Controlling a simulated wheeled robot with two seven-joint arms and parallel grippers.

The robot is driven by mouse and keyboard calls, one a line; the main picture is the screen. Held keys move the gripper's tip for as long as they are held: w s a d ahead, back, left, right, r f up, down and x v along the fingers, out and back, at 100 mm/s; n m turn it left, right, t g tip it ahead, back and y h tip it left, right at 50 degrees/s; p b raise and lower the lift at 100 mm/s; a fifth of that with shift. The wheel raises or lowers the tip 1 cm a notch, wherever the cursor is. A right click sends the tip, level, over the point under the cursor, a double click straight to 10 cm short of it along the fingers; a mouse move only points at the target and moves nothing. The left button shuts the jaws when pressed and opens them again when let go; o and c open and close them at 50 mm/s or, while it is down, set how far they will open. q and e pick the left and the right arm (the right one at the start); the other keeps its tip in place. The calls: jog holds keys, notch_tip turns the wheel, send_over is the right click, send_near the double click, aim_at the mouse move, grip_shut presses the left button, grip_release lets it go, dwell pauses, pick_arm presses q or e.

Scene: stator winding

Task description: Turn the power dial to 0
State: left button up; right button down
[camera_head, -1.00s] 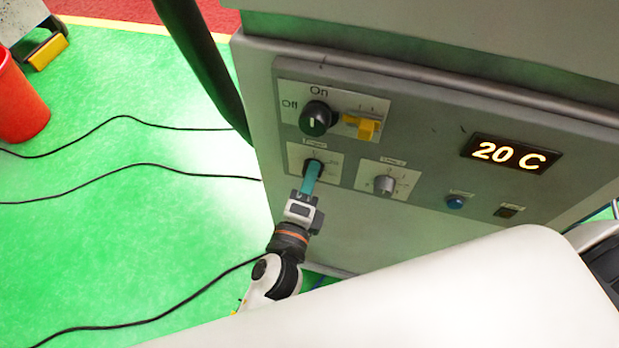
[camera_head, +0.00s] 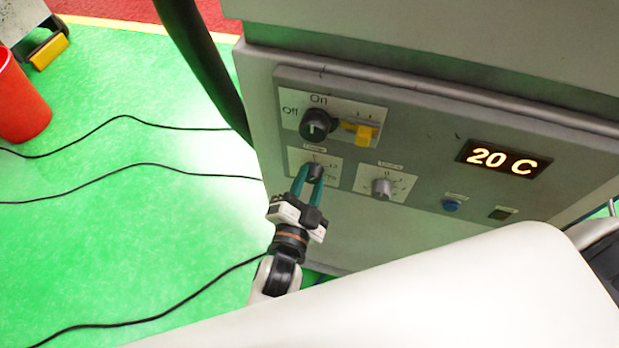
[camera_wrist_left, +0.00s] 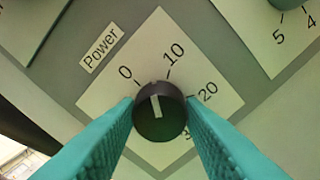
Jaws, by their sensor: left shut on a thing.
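The power dial (camera_head: 313,170) is a black round knob on a pale plate at the lower left of the grey control panel. In the left wrist view the dial (camera_wrist_left: 159,110) shows a white pointer line, tilted slightly left of straight up, between the printed 0 and 10. The "Power" label (camera_wrist_left: 100,47) is at its upper left. My left gripper (camera_head: 308,180) reaches up to the dial, its two teal fingers (camera_wrist_left: 159,122) on either side of the knob and shut on it. My right gripper is not in view.
The panel (camera_head: 420,180) also holds a black On/Off knob (camera_head: 316,124), a yellow switch (camera_head: 364,135), a second, grey dial (camera_head: 382,188), a blue button (camera_head: 451,205) and a "20 C" display (camera_head: 502,158). Black cables lie on the green floor at left, beside a red bin (camera_head: 20,105).

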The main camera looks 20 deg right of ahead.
pick_arm(q)
jog(key=n+p, duration=0.1)
jog(key=n, duration=0.3)
jog(key=shift+f+n+p, duration=0.1)
jog(key=shift+n+p, duration=0.5)
jog(key=shift+n, duration=0.6)
jog(key=o, duration=1)
jog(key=shift+a, duration=0.1)
jog(key=b+v, duration=0.3)
jog(key=v, duration=0.9)
